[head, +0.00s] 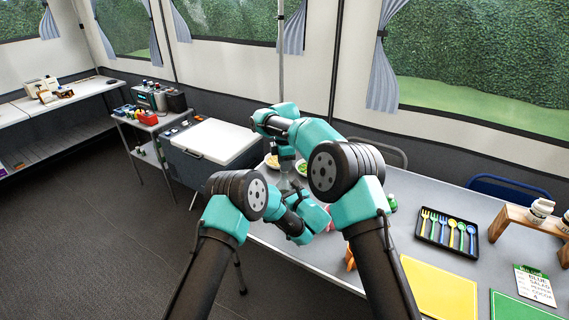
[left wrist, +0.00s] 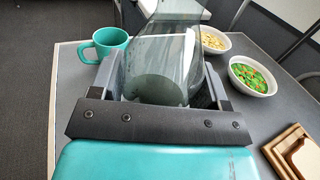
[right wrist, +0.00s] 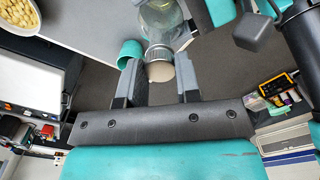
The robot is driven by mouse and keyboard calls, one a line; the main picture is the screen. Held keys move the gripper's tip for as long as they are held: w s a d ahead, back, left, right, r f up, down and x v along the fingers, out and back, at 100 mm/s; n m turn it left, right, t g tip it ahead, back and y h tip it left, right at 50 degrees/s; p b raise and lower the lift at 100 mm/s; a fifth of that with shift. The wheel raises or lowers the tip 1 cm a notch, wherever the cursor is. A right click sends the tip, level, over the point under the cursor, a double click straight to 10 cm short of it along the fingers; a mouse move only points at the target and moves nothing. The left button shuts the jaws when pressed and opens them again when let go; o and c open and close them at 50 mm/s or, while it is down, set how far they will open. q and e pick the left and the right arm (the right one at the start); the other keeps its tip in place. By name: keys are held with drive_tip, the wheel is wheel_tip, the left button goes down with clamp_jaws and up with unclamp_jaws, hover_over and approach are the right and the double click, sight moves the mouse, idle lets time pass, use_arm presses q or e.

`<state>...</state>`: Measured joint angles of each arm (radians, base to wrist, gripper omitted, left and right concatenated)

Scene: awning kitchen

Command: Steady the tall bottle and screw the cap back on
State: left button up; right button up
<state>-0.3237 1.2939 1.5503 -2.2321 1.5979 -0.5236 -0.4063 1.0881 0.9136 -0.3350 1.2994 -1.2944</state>
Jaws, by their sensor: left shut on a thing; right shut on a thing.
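The tall bottle (left wrist: 165,70) is clear grey-green glass. In the left wrist view it stands between the fingers of my left gripper (left wrist: 160,90), which is shut on its body. In the right wrist view the bottle's glass (right wrist: 165,20) narrows toward my right gripper (right wrist: 160,78). My right gripper is shut on the cap (right wrist: 159,71), a pale round piece at the bottle's mouth. I cannot tell how far the cap is threaded. In the head view my arms hide most of the bottle and both sets of fingertips.
A teal mug (left wrist: 105,45) stands close left of the bottle in the left wrist view. A bowl of pale food (left wrist: 214,41) and a bowl of green and red pieces (left wrist: 250,76) stand to its right. A black cutlery tray (head: 447,233) and a yellow mat (head: 438,287) lie farther right.

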drive_tip(key=m, duration=0.6)
drive_tip(key=shift+m, duration=0.3)
drive_tip(key=m, duration=1.1)
drive_tip(key=shift+m, duration=0.4)
drive_tip(key=m, duration=1.1)
drive_tip(key=shift+m, duration=0.3)
drive_tip(key=m, duration=1.1)
drive_tip(key=shift+f+m, duration=0.1)
drive_tip(key=shift+m, duration=0.3)
drive_tip(key=m, duration=0.5)
drive_tip(key=shift+m, duration=0.3)
